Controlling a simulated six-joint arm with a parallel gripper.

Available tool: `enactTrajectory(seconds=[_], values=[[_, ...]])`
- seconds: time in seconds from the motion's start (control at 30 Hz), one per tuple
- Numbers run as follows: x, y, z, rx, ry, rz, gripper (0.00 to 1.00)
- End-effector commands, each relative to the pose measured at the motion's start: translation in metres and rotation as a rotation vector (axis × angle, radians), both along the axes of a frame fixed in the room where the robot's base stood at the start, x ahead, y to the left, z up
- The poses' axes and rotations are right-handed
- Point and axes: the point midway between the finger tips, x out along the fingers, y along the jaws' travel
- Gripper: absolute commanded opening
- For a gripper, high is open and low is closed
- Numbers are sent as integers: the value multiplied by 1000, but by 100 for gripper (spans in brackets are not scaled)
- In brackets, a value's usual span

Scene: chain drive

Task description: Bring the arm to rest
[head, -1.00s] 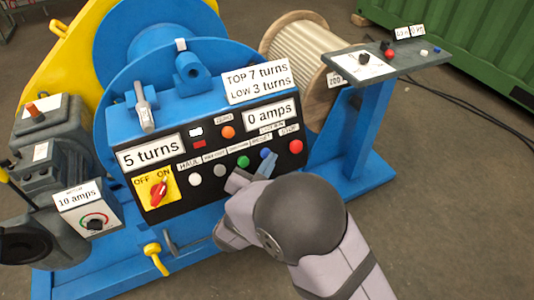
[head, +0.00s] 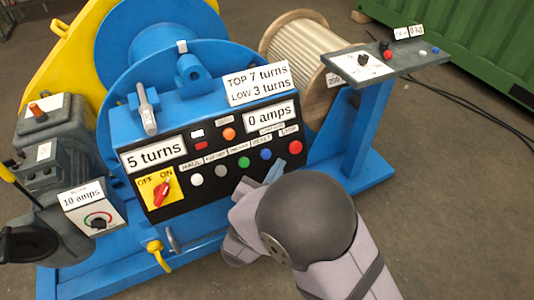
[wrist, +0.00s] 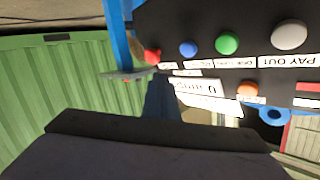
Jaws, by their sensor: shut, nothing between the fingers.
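My gripper (head: 277,170) is shut and empty. In the head view it is at the lower right edge of the black control panel (head: 215,194), below the blue button (head: 266,154) and the red button (head: 295,147). In the wrist view the closed fingers (wrist: 160,95) point toward the panel, with the red button (wrist: 152,57) just beyond their tips. I cannot tell the exact gap to the panel. Its displays read 5 turns (head: 154,154) and 0 amps (head: 270,115). The red rotary switch (head: 161,191) sits on a yellow OFF/ON plate.
A blue winch frame (head: 150,55) carries the panel. A wooden reel (head: 300,62) and a grey shelf (head: 405,63) stand to the right. A grey motor box (head: 95,212) is at the left. A green container (head: 470,35) is behind. Floor at the lower right is clear.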

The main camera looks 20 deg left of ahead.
Motion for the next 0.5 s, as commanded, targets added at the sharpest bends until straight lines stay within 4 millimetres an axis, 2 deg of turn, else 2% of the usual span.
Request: enactTrajectory(seconds=[0.33,0.5], values=[[1,0,0,1,3,1,0],[12,-4,-5,17,65,25,0]])
